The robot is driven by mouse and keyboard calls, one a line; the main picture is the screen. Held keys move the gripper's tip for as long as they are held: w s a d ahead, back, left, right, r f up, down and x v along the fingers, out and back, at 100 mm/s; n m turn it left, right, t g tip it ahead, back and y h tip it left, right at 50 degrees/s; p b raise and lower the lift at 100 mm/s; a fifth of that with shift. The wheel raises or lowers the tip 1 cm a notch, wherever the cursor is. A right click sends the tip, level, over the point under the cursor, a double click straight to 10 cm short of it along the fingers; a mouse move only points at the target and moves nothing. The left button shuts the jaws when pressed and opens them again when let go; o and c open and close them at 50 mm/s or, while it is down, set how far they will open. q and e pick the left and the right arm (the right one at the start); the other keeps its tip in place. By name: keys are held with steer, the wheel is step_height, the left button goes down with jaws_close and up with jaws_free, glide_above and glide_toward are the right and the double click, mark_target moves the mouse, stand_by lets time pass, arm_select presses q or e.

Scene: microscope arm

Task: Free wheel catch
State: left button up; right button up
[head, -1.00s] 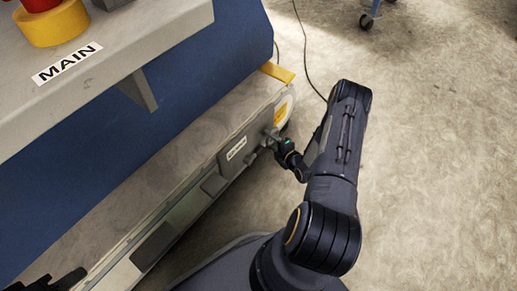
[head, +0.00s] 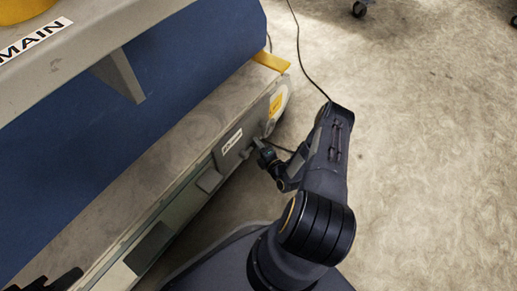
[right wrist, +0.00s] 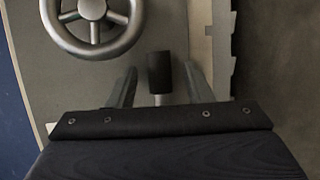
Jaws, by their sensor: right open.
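In the right wrist view a grey spoked handwheel (right wrist: 95,22) shows at the top left, cut by the frame edge. Below and right of it a dark block on a pale stem, which looks like the catch (right wrist: 160,72), stands out from the grey panel. My right gripper (right wrist: 160,88) is open, with one finger on each side of this block and visible gaps to both. In the head view my right gripper (head: 262,149) is at the side of the long grey machine (head: 205,178); wheel and catch are too small to tell there. A dark part of my left gripper (head: 45,281) shows at the bottom left.
A grey shelf marked MAIN (head: 60,50) with a bracket overhangs a blue panel (head: 110,140) at the left. A yellow corner piece (head: 271,61) sits at the machine's far end. A thin cable (head: 298,45) lies on the floor, which is mostly clear at right.

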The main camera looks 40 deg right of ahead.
steer(key=shift+w, duration=0.15)
jaws_close()
steer(key=shift+a, duration=0.1)
